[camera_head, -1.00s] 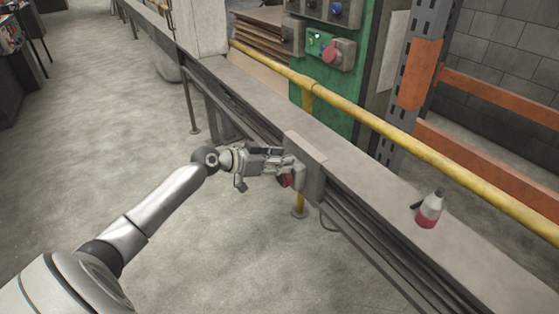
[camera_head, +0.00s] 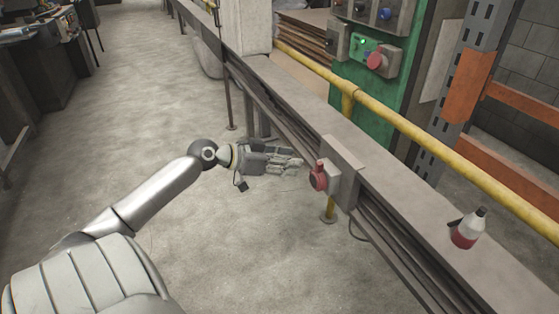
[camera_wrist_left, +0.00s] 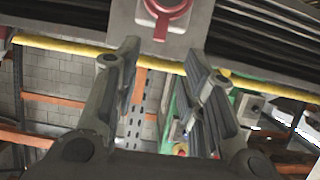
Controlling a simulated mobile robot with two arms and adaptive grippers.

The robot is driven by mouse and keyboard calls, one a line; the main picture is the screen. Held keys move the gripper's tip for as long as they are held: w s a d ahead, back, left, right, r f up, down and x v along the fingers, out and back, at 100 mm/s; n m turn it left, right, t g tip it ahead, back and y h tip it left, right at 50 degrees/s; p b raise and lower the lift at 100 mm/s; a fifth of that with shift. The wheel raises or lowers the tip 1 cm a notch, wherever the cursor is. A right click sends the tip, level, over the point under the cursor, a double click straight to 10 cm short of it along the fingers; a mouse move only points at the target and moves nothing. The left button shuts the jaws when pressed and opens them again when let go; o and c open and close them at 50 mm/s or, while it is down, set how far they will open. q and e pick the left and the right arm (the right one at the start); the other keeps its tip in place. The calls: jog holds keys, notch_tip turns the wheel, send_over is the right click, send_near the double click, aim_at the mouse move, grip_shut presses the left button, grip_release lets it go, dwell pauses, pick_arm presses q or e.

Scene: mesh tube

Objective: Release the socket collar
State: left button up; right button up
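The red socket collar (camera_head: 319,176) sits on the front of a grey socket box (camera_head: 340,182) fixed to the side of the long grey beam. In the left wrist view the collar (camera_wrist_left: 168,12) shows as a red ring at the top edge, cut off by the frame. My left gripper (camera_head: 301,164) is to the left of the collar, apart from it, with a small gap. Its two fingers (camera_wrist_left: 163,60) are spread with nothing between them. My right gripper is in neither view.
The grey beam (camera_head: 400,170) runs diagonally, with a yellow rail (camera_head: 430,142) behind it. A bottle with red contents (camera_head: 468,229) stands on the beam at right. A green panel (camera_head: 358,100) stands behind.

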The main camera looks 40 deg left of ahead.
pick_arm(q)
jog(key=shift+v, duration=1.1)
jog(key=shift+f, duration=0.1)
